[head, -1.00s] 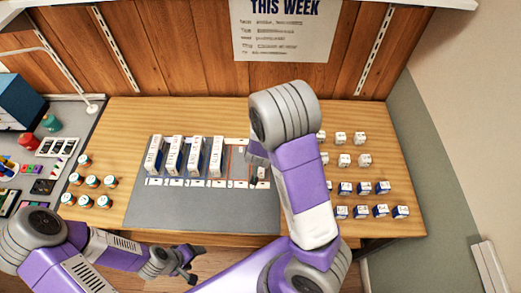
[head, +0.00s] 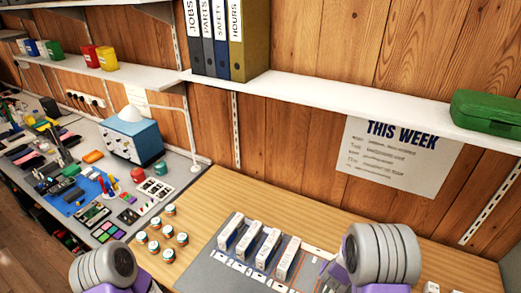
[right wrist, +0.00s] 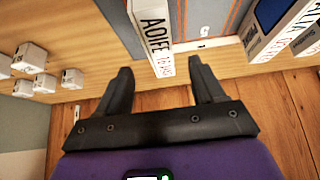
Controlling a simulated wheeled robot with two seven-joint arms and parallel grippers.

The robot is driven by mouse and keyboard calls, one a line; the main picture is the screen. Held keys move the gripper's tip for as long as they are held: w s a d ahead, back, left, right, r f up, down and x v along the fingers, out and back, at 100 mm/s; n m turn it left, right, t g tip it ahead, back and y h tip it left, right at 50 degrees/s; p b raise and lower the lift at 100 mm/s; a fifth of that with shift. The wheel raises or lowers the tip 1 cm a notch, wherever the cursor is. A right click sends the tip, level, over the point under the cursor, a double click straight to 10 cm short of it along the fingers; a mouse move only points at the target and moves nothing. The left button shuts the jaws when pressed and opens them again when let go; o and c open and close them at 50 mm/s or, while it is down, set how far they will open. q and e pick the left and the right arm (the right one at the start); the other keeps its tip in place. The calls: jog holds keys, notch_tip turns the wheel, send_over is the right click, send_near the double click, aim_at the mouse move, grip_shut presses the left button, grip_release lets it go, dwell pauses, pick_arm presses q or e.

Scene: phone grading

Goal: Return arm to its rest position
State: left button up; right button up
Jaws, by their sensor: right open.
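My right gripper (right wrist: 160,66) is open in the right wrist view, its two dark fingers apart with nothing gripped. A white box lettered AOIFE (right wrist: 152,35) stands just beyond and between the fingertips in that picture; I cannot tell whether a finger touches it. In the head view my right arm (head: 382,255) is at the lower right and its gripper is hidden. My left arm (head: 103,265) shows at the lower left; its gripper is out of view. Several tall white boxes (head: 268,249) stand in a row on the grey mat (head: 205,270).
Jars (head: 167,230) stand left of the mat. A side bench holds a blue box (head: 133,138) and parts. A shelf (head: 350,100) with binders (head: 240,40) and a green case (head: 490,118) runs above.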

jog(key=b+x, duration=0.1)
jog(key=x, duration=0.6)
jog(key=shift+f+b, duration=0.15)
jog(key=shift+b, duration=0.2)
jog(key=shift+s+r+p, duration=0.1)
jog(key=shift+r+p, duration=0.7)
jog(key=shift+r, duration=1.3)
jog(key=shift+a, duration=0.1)
